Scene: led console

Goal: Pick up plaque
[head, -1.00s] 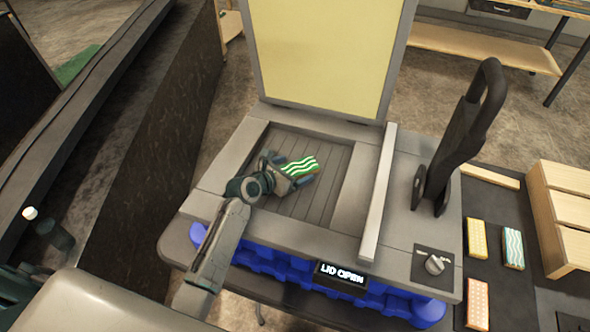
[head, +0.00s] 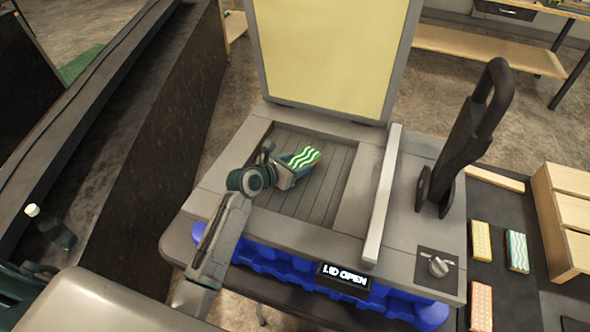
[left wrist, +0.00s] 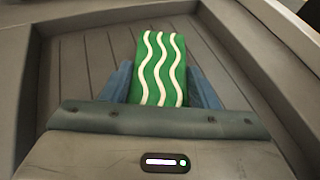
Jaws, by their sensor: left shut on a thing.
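The plaque (head: 303,157) is a green block with white wavy stripes. It is over the slatted recessed bed of the grey console (head: 318,205), below the raised yellow lid panel. My left gripper (head: 296,164) is shut on the plaque, which sticks out beyond the fingers. In the left wrist view the plaque (left wrist: 160,68) stands between the two blue fingers, with the slats behind it. I cannot tell exactly how high it is above the bed. My right gripper is not in view.
The lid (head: 333,55) stands open behind the bed. A black upright handle (head: 462,140) rises at the right, near a knob (head: 438,266). Other patterned blocks (head: 517,251) lie on the dark right surface, beside wooden boxes (head: 565,215).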

